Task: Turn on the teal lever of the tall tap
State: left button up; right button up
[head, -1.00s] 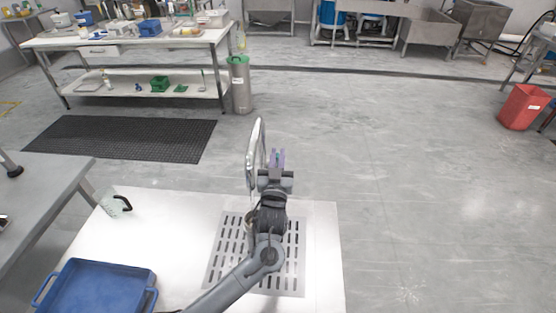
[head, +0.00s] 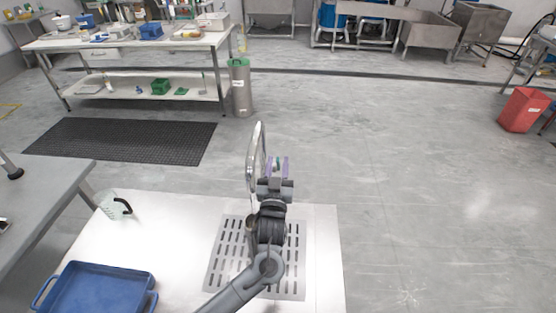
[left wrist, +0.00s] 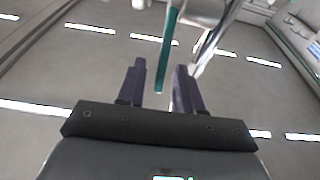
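The tall tap (head: 254,160) is a chrome gooseneck standing at the far edge of the white table, over a slotted drain plate. In the left wrist view its chrome pipe (left wrist: 215,42) runs down at the right. The teal lever (left wrist: 169,50) hangs into the gap between my left gripper's two dark purple fingers, its tip near finger height. I cannot tell whether either finger touches it. My left gripper (head: 277,164) is open, just right of the tap in the head view, with a bit of teal between its fingers. My right gripper is not in view.
The slotted drain plate (head: 228,254) lies under my left arm. A blue tray (head: 92,292) and a clear jug with a black handle (head: 115,206) stand on the white table's left side.

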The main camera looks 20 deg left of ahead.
pick_arm(q)
jog(key=p+v, duration=0.1)
jog(key=v, duration=0.8)
jog(key=shift+s, duration=0.1)
jog(key=shift+c, duration=0.4)
